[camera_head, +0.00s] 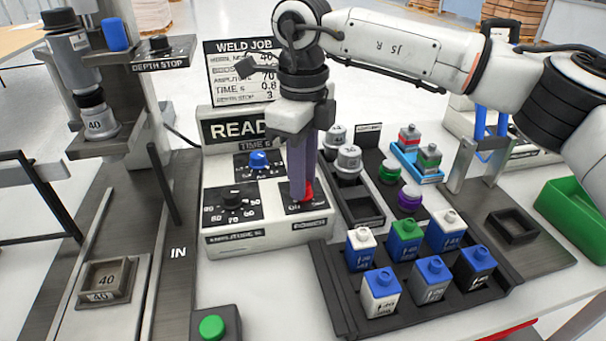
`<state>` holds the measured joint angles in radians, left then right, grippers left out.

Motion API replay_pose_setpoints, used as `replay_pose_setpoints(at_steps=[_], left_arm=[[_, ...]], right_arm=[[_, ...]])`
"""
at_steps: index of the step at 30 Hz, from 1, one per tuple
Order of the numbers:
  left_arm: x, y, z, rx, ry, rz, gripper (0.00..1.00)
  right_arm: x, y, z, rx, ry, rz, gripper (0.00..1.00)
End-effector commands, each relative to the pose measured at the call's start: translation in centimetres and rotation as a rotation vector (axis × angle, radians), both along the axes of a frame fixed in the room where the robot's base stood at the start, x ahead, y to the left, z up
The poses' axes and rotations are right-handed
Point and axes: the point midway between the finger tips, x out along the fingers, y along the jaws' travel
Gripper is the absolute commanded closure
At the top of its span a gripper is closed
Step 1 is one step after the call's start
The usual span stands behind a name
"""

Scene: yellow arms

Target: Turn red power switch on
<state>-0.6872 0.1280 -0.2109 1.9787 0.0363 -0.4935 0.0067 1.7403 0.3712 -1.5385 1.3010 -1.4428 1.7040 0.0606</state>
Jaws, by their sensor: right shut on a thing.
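The red power switch (309,191) is on a small dark plate at the lower right of the white control box (268,236). My right gripper (301,190) points down at it from above. Its long grey-purple fingers are shut on the switch and hide much of it, so I cannot tell which way the switch is set. The box's display (232,128) reads "READ", with the rest hidden behind the gripper. My left gripper is not in view.
A blue knob (259,160) and a black knob (232,199) sit left of the switch. A black tray (344,300) with several capped blocks stands at right. A green button (211,327) is in front. The press (140,80) stands at left.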

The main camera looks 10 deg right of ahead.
Motion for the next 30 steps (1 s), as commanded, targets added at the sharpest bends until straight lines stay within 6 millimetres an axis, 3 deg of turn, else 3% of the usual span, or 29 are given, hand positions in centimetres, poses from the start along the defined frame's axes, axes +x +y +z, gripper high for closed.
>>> replay_pose_setpoints(at_steps=[7,8,11,22,30], left_arm=[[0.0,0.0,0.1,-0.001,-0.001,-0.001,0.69],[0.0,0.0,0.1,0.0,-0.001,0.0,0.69],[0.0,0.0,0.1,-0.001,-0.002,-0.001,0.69],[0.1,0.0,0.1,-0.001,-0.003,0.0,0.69],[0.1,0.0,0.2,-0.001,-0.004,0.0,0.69]], right_arm=[[0.1,0.0,0.2,0.002,-0.004,-0.003,1.0],[0.1,0.0,0.2,0.002,-0.004,-0.003,0.75],[0.1,0.0,0.1,0.002,-0.003,-0.003,0.6],[0.1,0.0,0.6,0.002,-0.003,-0.001,0.6],[0.1,0.0,5.4,0.003,-0.005,-0.002,0.6]])
